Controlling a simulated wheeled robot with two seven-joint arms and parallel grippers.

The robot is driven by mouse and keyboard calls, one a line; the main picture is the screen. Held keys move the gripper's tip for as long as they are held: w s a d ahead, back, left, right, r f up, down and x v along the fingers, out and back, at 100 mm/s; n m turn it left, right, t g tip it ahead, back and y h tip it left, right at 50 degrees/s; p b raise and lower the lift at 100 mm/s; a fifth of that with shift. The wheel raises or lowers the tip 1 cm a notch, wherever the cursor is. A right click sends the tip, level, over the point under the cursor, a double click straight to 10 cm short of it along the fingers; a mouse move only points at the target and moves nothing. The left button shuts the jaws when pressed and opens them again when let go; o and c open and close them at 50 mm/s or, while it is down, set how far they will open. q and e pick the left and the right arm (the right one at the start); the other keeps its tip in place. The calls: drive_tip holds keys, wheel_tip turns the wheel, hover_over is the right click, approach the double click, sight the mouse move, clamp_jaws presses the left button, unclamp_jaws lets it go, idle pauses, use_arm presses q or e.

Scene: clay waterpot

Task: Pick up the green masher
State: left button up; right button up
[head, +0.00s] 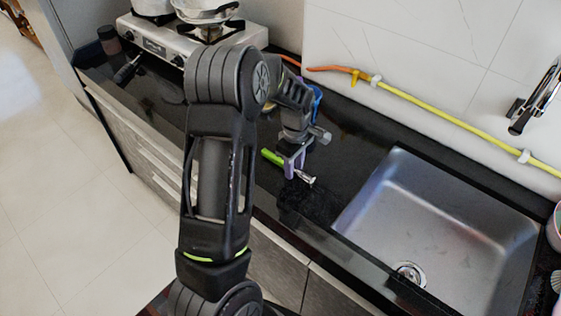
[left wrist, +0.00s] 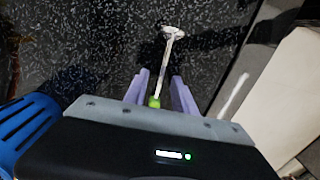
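The green masher lies on the black counter; its green handle (head: 272,157) and pale metal head (head: 305,177) show on either side of my left gripper (head: 292,166). In the left wrist view, its metal shaft (left wrist: 165,65) runs away from me to a pale head, and a bit of green handle (left wrist: 154,102) shows close to the palm. The purple fingers of my left gripper (left wrist: 158,88) are open, one on each side of the masher, with gaps visible. Most of the handle is hidden under the gripper in that view. My right gripper is not in view.
A blue slotted container (left wrist: 28,130) stands beside the gripper, partly hidden behind my arm in the head view (head: 317,98). A steel sink (head: 430,220) is to the right. A gas stove (head: 180,38) with pots is at the upper left. A yellow hose (head: 450,115) runs along the wall.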

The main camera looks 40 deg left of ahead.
use_arm(q)
drive_tip(key=shift+c, duration=0.4)
clamp_jaws()
